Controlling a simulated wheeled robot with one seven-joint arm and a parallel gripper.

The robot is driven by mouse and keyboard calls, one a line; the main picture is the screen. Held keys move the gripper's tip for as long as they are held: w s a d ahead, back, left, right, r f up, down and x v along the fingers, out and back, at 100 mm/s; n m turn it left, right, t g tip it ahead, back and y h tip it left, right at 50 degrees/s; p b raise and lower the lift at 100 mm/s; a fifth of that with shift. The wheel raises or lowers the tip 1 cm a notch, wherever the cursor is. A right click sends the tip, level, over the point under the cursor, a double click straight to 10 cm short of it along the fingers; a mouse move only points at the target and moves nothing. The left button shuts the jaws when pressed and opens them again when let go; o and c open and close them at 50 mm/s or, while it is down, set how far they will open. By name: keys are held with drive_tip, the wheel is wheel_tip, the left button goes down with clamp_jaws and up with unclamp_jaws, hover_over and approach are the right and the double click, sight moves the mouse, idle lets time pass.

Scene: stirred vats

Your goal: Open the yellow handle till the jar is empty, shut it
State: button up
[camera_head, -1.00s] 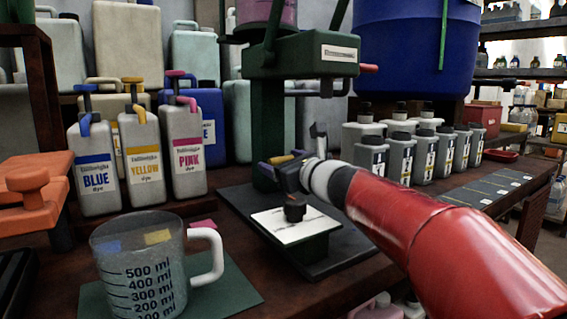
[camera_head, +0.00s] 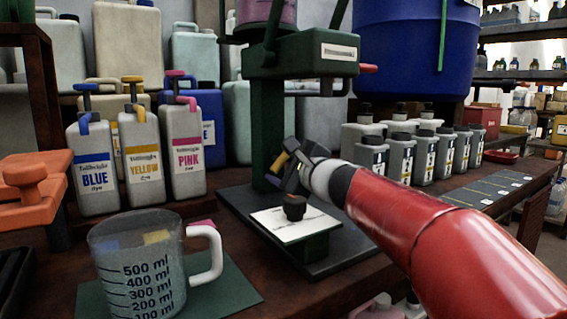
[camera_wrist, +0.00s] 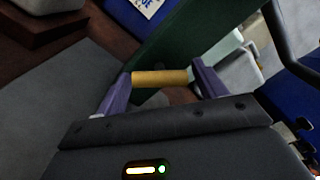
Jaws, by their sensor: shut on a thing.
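The yellow handle (camera_head: 280,161) is by the green post of the stand; in the wrist view it is a short yellow bar (camera_wrist: 160,77) lying crosswise between two purple fingers. My gripper (camera_head: 274,171) is shut on this handle, one finger at each end, and sits tilted. The jar (camera_head: 276,11) is at the top of the green stand (camera_head: 308,55), cut off by the picture's top edge. It shows pink-purple colour, but its level cannot be told. Where the handle joins the stand is hidden.
A measuring jug (camera_head: 135,262) with clear-looking contents stands on a green mat at front left. Dye bottles (camera_head: 140,160) stand behind it. A white plate with a black knob (camera_head: 293,208) lies below my gripper. Grey bottles (camera_head: 402,155) line the right.

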drive_tip(key=n, duration=0.5)
drive_tip(key=shift+f+n, duration=0.1)
drive_tip(key=shift+n, duration=0.3)
idle(0.4)
drive_tip(key=o, duration=0.9)
drive_tip(key=shift+o, duration=0.2)
drive_tip(key=v, duration=0.8)
drive_tip(key=shift+w, duration=0.1)
